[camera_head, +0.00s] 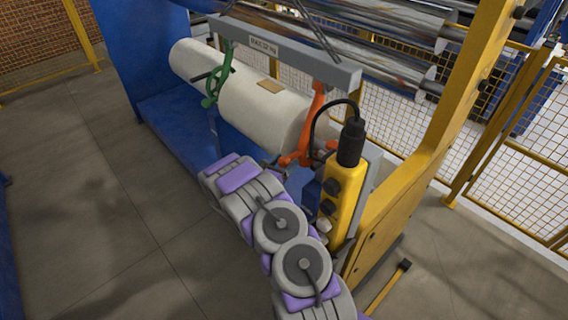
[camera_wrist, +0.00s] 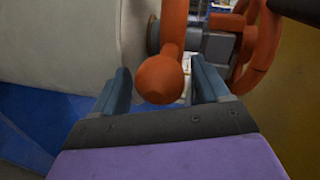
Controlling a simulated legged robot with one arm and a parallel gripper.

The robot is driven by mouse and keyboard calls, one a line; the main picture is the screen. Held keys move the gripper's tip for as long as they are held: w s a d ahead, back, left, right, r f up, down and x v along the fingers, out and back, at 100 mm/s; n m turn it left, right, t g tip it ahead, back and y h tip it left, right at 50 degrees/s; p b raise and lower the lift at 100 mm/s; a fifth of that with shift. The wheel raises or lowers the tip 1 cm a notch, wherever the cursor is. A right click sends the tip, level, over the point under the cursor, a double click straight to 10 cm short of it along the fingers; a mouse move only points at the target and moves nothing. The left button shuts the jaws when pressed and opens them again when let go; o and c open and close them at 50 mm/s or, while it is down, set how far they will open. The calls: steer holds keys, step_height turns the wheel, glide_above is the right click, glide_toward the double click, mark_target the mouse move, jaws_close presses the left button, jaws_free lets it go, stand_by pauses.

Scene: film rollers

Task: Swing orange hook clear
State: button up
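The orange hook (camera_head: 306,135) hangs from the right end of a grey lifting beam (camera_head: 290,58), at the right end of a white film roll (camera_head: 262,110). In the wrist view the hook's rounded orange end (camera_wrist: 162,79) sits between the two fingers of my gripper (camera_wrist: 160,88). The fingers are apart, with visible gaps on both sides of the orange end. A green hook (camera_head: 217,80) hangs at the beam's left part, against the roll. In the head view my arm hides my gripper's fingertips and part of the orange hook's lower end.
A yellow pendant control (camera_head: 342,195) with a black cable hangs just right of my arm. A yellow post (camera_head: 430,140) stands behind it. A blue machine frame (camera_head: 150,60) lies left and below the roll. Open floor (camera_head: 90,200) is at the left.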

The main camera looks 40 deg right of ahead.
steer(key=shift+a, duration=0.1)
jaws_close()
steer(key=a+r+m+g+y+p, duration=0.1)
steer(key=a+r+y+p, duration=0.4)
steer(key=a+r+p, duration=0.4)
steer(key=shift+s+a+r+y+p, duration=0.3)
steer(key=shift+a+r+p, duration=0.1)
steer(key=shift+r, duration=1)
steer(key=shift+c, duration=1.6)
jaws_free()
steer(key=shift+r, duration=0.1)
steer(key=o, duration=0.3)
steer(key=shift+a, duration=0.15)
steer(key=shift+a, duration=0.1)
steer(key=p+v, duration=0.1)
steer(key=v, duration=1.6)
steer(key=shift+w+a+r, duration=0.1)
steer(key=shift+w+a, duration=0.05)
